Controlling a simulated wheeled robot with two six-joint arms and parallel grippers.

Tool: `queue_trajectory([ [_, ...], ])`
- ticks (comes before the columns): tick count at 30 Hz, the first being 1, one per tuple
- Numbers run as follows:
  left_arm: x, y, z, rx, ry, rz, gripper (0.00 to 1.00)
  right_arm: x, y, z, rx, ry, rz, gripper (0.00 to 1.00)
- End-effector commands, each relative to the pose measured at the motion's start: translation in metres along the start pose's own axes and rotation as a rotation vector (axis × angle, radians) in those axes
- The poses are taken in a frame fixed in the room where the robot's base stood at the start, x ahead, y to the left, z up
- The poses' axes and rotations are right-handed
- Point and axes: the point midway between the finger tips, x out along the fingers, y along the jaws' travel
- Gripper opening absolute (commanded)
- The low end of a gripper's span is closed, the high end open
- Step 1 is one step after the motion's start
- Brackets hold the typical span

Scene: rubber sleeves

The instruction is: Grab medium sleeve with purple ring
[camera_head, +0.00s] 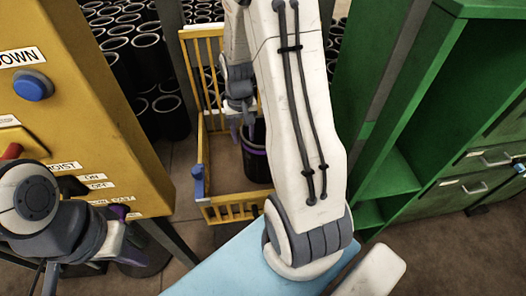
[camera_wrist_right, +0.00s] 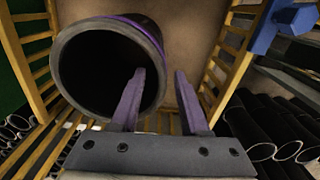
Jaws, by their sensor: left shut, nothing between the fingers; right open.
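The black sleeve with a purple ring (camera_wrist_right: 75,37) stands in the yellow cart, its open mouth towards the camera in the right wrist view. In the head view it shows partly, behind my right arm (camera_head: 255,160). My right gripper (camera_wrist_right: 160,75) is open. In the wrist view one purple finger overlaps the sleeve's mouth and the other is outside its right edge, with the rim between them in the picture. I cannot tell whether they touch it. My left gripper (camera_head: 122,235) is shut and empty at the lower left of the head view, far from the sleeve.
The yellow cart (camera_head: 232,208) has barred sides around the sleeve. Many black sleeves (camera_head: 168,115) stand behind it. A yellow control panel (camera_head: 95,120) with a blue button is at the left, green shelving (camera_head: 385,175) at the right. A light blue surface (camera_head: 225,270) lies in front.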

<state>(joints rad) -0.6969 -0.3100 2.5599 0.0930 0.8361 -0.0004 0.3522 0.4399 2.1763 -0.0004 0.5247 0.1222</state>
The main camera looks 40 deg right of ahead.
Motion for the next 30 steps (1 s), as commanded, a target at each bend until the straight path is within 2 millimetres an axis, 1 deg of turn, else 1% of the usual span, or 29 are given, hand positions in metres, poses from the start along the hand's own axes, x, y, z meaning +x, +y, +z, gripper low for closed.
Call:
queue_trajectory([
  [9, 0.004, 0.000, 0.000, 0.000, 0.000, 0.000, 0.00, 0.044, -0.002, -0.001, 0.000, -0.005, 0.000, 0.45],
  [13, 0.005, 0.000, 0.000, 0.000, 0.000, 0.000, 0.00, 0.051, -0.002, -0.001, -0.001, -0.002, 0.000, 0.45],
  [19, 0.004, 0.000, 0.000, 0.000, 0.000, 0.000, 0.00, 0.051, -0.002, -0.001, -0.001, -0.001, -0.001, 0.45],
  [20, 0.004, 0.000, 0.000, 0.000, 0.000, 0.000, 0.00, 0.051, -0.002, -0.001, -0.001, -0.001, -0.001, 0.37],
  [21, 0.004, 0.000, 0.000, 0.000, 0.000, 0.000, 0.00, 0.051, -0.003, -0.001, -0.001, -0.001, -0.001, 0.22],
  [23, 0.004, 0.000, 0.000, 0.000, 0.000, 0.000, 0.00, 0.051, -0.003, -0.001, -0.001, -0.001, -0.001, 0.00],
  [30, 0.004, 0.000, 0.000, 0.000, 0.000, 0.000, 0.00, 0.051, -0.002, -0.002, -0.001, -0.001, -0.001, 0.00],
])
